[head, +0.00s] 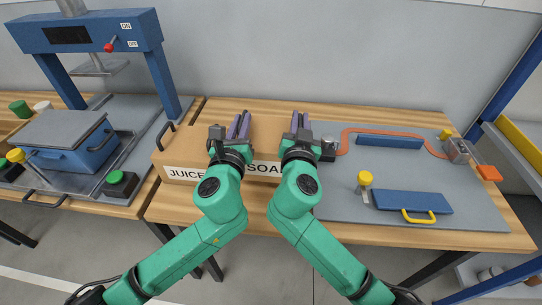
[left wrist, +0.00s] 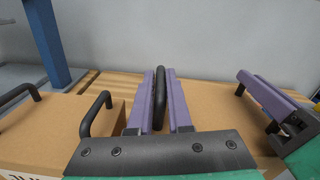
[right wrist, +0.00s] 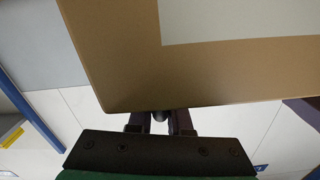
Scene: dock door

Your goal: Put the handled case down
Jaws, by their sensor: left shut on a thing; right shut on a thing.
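A brown cardboard-coloured case labelled SOAP (head: 264,138) is between my two grippers in the head view, with a black handle at its left. My left gripper (head: 239,120) is shut on that black handle (left wrist: 160,95), which stands between its purple fingers. My right gripper (head: 301,118) is shut at the case's right side; its handle is mostly hidden by the fingers. The right wrist view shows a brown case face (right wrist: 120,60) with a pale panel. I cannot tell whether the case's underside touches the wooden table (head: 420,234); my arms hide much of its front.
A similar case labelled JUICE (head: 185,173), with black handles, sits close at the left. Right of the SOAP case is a grey board (head: 340,205) with a blue plate (head: 410,201) and an orange cable (head: 380,132). A blue press (head: 90,32) stands at the left.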

